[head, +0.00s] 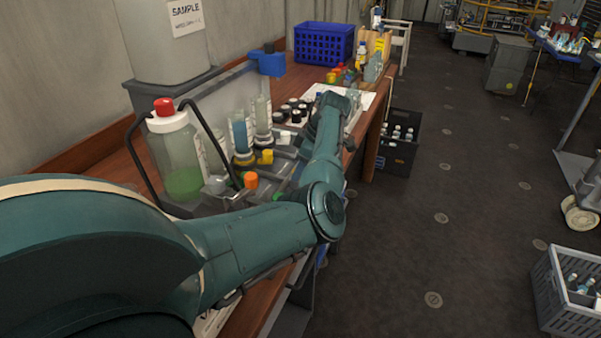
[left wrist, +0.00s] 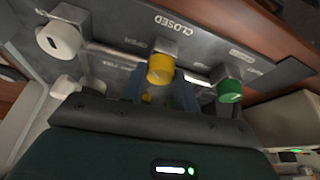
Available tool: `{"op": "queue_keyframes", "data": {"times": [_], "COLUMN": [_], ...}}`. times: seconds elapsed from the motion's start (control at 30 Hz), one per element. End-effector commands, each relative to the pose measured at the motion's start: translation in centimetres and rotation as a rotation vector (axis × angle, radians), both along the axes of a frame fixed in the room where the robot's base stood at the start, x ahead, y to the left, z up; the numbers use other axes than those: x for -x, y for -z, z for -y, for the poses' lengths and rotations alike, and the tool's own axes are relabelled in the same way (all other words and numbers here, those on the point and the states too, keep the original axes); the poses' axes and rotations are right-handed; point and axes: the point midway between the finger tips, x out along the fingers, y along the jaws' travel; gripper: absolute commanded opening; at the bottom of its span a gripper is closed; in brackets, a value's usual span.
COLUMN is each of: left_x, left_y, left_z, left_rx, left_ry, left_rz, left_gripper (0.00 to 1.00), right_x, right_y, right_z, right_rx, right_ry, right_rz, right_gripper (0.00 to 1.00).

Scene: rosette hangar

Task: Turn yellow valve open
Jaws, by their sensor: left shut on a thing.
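The yellow valve (left wrist: 160,66) is a round knob on a grey panel (left wrist: 115,38) in the left wrist view, with the word CLOSED printed beside it and a fainter OPEN to its left. My left gripper (left wrist: 160,88) is shut on the yellow valve; its bluish fingers show at either side of the knob, partly hidden by the dark gripper body. In the head view my left arm reaches over the bench and the fingers cannot be made out. My right gripper is in neither view.
In the left wrist view a white knob (left wrist: 58,40) sits left of the yellow valve and a green knob (left wrist: 230,91) sits right. In the head view a red-capped bottle (head: 175,150) and a blue crate (head: 323,43) stand on the bench. The floor (head: 450,180) to the right is largely clear.

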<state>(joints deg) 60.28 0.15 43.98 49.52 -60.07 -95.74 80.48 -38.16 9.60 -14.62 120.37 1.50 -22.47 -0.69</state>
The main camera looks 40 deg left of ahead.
Motion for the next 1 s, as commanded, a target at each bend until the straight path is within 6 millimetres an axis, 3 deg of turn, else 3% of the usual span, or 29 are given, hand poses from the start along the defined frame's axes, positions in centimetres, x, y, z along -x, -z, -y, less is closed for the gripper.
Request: {"op": "queue_keyframes", "data": {"times": [0.5, 1.0], "left_x": [-0.2, -0.2], "left_y": [0.4, 0.1], "left_z": [-0.3, -0.3], "left_rx": [0.0, 0.0], "left_ry": [-0.453, -0.65], "left_rz": [-0.001, 0.0], "left_gripper": [0.07, 0.07], "right_x": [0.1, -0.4], "right_y": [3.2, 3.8], "right_z": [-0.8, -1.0], "right_rx": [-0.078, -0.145], "right_ry": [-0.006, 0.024], "right_rz": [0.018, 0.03], "right_gripper": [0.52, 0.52]}}
